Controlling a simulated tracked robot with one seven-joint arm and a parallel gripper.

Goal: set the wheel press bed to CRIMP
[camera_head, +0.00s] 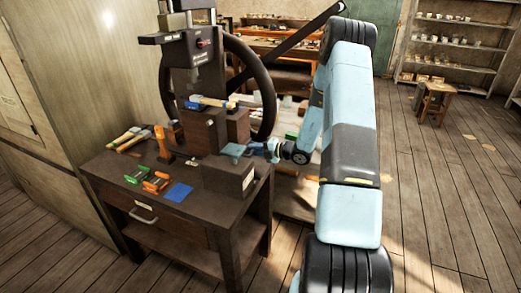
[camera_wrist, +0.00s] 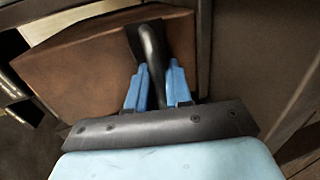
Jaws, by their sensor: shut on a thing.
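The handwheel press (camera_head: 197,75) stands on the dark bench, with its large dark handwheel (camera_head: 265,90) upright behind it on the right. A block with a small pale label (camera_head: 247,180) sits at the press's foot; its text is too small to read. My gripper (camera_head: 250,150) is at the right side of the press, low beside the bed. In the wrist view, my gripper's blue fingers (camera_wrist: 157,85) are shut on a dark bent handle (camera_wrist: 152,45) in front of a brown block (camera_wrist: 85,65). The head view does not show the grip clearly, and no CRIMP mark is readable.
A cabinet wall (camera_head: 75,80) stands close on the left. Open floor (camera_head: 440,190) lies to the right, with a stool (camera_head: 435,100) farther back.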

